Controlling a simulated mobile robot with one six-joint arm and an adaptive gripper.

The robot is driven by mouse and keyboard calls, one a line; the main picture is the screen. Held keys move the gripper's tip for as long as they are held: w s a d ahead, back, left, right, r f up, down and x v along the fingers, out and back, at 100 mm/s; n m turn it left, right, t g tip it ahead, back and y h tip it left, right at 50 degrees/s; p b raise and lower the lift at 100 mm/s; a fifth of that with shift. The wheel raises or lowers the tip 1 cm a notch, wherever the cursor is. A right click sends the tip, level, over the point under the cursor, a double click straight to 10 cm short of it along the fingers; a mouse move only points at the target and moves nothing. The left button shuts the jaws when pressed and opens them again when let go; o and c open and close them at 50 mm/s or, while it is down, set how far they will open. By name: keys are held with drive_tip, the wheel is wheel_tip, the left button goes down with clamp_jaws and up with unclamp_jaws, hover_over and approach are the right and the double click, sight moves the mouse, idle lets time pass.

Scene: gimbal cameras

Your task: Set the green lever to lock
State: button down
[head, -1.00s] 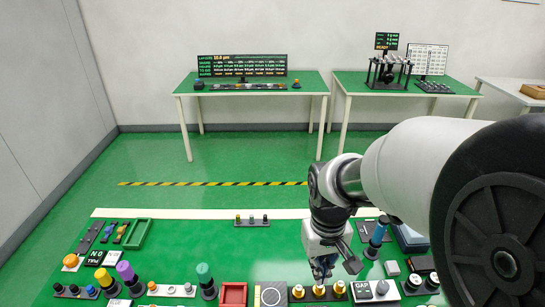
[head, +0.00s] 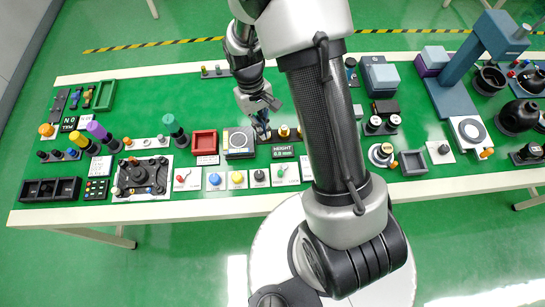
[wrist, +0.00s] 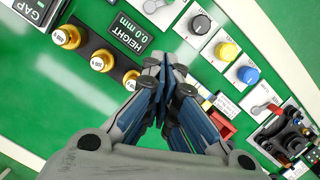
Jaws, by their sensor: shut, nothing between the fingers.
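A white panel with a small green handle, which looks like the green lever (head: 282,171), sits in the row along the front of the bench, beside a black knob. It is small in the head view, and its setting cannot be read. In the wrist view the panel beyond the black knob is cut off at the top edge, so the lever is not clear there. My gripper (head: 262,132) is shut and empty, above the bench behind this row, by the brass weights. In the wrist view its fingertips (wrist: 163,70) meet near the height display.
Along the front row are a black knob (wrist: 200,25), yellow button (wrist: 227,50), blue button (wrist: 248,75) and red lever (head: 184,178). Brass weights (wrist: 103,61) and a height display (wrist: 126,33) are close to my fingers. A red tray (head: 204,142) is left of my gripper.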

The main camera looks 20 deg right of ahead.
sight(283, 169)
drive_tip(key=b+x, duration=0.3)
drive_tip(key=x, duration=0.7)
drive_tip(key=shift+f+b, duration=0.25)
drive_tip(key=shift+b, duration=0.05)
drive_tip(key=shift+s+d+r+b, duration=0.1)
drive_tip(key=shift+s+d+b, duration=0.1)
drive_tip(key=shift+s, duration=0.75)
drive_tip(key=shift+s+d+r+b, duration=0.15)
drive_tip(key=shift+s, duration=0.85)
